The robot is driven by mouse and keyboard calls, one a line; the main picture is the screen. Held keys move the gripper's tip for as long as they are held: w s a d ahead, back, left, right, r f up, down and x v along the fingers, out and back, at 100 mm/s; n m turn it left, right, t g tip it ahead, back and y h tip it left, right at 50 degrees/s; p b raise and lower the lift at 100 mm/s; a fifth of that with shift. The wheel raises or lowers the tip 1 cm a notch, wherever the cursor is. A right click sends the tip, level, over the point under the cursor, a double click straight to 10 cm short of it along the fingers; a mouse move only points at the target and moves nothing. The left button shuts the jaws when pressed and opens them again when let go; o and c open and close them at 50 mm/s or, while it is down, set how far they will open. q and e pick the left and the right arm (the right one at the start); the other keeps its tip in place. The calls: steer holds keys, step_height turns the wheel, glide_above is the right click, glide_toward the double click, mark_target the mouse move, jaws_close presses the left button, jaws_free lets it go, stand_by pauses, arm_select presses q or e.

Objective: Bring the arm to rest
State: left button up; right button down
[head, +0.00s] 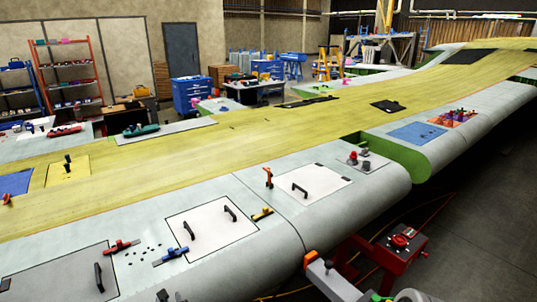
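Neither of my grippers can be made out in the head view. The large wing (225,140) runs from the lower left to the upper right, with a yellow-green middle skin and pale grey edge panels. A white square panel (205,238) with two black handles lies on the near grey edge. A red-handled tool (121,246) and a blue tool (171,256) lie beside it. Small dark pieces show at the bottom edge, too cut off to identify.
A red cart (398,250) stands on the dark floor below the wing's near edge. A grey bar with an orange end (311,258) juts up beside it. Blue cabinets (190,95) and an orange shelf rack (68,75) stand behind the wing. Open floor lies at lower right.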

arm_select(q)
steer(key=d+f+m, duration=0.1)
steer(key=f, duration=0.1)
steer(key=w+d+f+m+h+b, duration=0.1)
steer(key=d+f+m, duration=0.1)
steer(key=w+d+f+m+h, duration=0.1)
steer(key=f+m, duration=0.1)
steer(key=shift+w+d+f, duration=0.1)
steer(key=shift+d+f, duration=0.05)
steer(key=s+d+f+m+g+h+b, duration=0.3)
steer(key=s+d+f+m+h+b, duration=0.3)
steer(key=d+f+m, duration=0.65)
steer(key=s+d+f+m+g+h+b, duration=0.1)
steer(key=s+f+m+g+b, duration=0.1)
steer(key=s+f+m+g, duration=0.2)
steer(key=s+d+f+m+g+h+b, duration=0.2)
steer(key=s+f+m+g, duration=0.2)
steer(key=s+f+m, duration=0.7)
steer(key=s+m, duration=0.4)
steer(key=m, duration=0.1)
steer(key=shift+s+d+b, duration=0.15)
steer(key=shift+b, duration=0.2)
arm_select(e)
step_height(320, 180, down, 12)
steer(key=w, duration=0.1)
steer(key=shift+w+f, duration=0.25)
